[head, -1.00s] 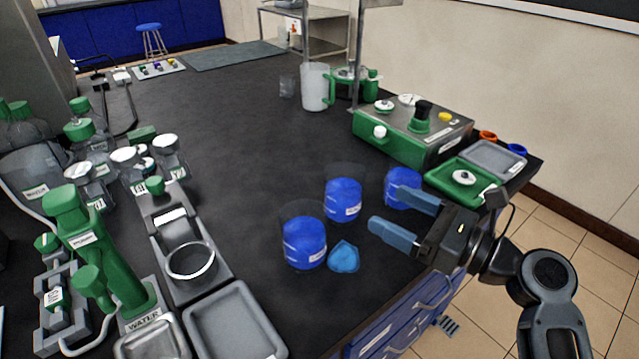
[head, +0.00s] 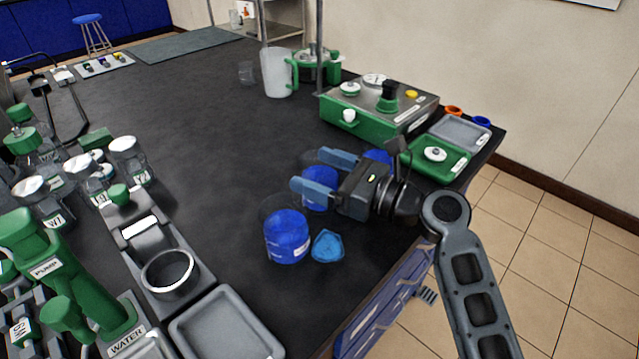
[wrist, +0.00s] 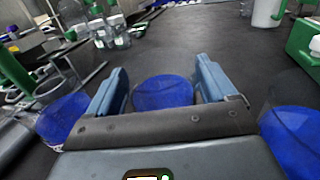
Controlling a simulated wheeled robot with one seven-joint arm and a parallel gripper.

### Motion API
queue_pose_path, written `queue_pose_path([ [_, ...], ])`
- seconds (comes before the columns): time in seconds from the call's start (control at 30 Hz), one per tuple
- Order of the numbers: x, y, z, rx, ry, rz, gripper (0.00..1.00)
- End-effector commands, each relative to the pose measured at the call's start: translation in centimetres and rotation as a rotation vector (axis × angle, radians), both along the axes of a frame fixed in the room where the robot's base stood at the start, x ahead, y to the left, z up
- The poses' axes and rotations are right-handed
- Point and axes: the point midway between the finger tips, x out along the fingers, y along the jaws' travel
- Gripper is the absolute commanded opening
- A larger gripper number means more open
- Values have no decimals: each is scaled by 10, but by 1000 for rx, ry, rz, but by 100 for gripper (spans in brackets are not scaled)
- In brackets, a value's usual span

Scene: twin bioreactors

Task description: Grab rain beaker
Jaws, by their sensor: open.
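Three clear beakers of blue liquid stand near the table's right edge; I cannot read which is labelled rain. In the head view they are the front beaker (head: 287,240), the middle beaker (head: 319,202) and the back beaker (head: 380,156), the last two partly hidden by my gripper. My gripper (head: 309,170) is open and empty, its fingers at the middle beaker. In the wrist view, the middle beaker (wrist: 162,93) appears between the spread fingers of my gripper (wrist: 160,74). I cannot tell whether the fingers reach around it. The other two flank the gripper.
A blue faceted piece (head: 327,246) lies beside the front beaker. A green and grey device (head: 380,108) and a green tray (head: 436,157) stand behind to the right. Bottles (head: 130,160) and a green pump (head: 60,270) crowd the left. The table's middle is clear.

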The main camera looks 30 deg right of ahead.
Motion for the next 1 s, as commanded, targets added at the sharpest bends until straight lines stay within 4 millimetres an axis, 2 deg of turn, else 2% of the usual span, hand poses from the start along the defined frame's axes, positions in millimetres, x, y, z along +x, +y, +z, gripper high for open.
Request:
queue_pose_path([
  [0.27,3,2,0,0,0,0,83],
  [0.67,3,2,0,0,0,0,44],
  [0.87,3,2,0,0,0,0,44],
  [1.0,3,2,10,0,-2,0,44],
])
